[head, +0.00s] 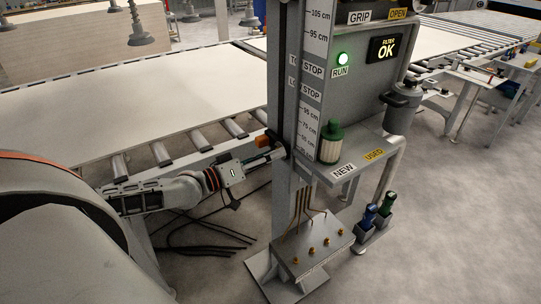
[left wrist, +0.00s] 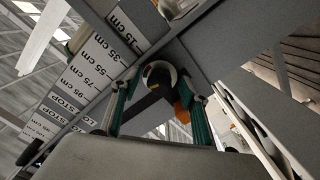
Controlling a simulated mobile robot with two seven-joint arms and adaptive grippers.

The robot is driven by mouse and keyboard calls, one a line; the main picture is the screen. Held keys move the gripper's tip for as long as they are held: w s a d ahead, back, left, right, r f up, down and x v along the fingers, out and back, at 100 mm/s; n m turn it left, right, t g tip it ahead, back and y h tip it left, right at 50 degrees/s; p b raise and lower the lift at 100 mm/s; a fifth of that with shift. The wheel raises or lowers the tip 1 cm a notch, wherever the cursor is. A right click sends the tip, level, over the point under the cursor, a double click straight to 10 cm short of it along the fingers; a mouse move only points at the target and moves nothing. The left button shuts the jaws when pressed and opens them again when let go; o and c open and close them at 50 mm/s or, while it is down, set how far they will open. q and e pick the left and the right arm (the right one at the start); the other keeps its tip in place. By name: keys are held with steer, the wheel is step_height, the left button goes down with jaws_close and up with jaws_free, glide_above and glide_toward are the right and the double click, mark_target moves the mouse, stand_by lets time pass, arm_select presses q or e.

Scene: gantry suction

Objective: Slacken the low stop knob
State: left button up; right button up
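My left gripper (head: 277,154) reaches in from the left to the lower part of the upright grey column (head: 285,90). The left wrist view also shows the centimetre scale (left wrist: 95,65) with stop labels. My right gripper is not in view.
A shelf (head: 345,160) with a green-capped filter (head: 331,143) juts from the column's right side. A brass-fitted box (head: 312,245) stands below. A roller conveyor (head: 205,138) with a pale sheet runs behind.

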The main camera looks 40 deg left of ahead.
arm_select(q)
steer(key=shift+r, duration=5)
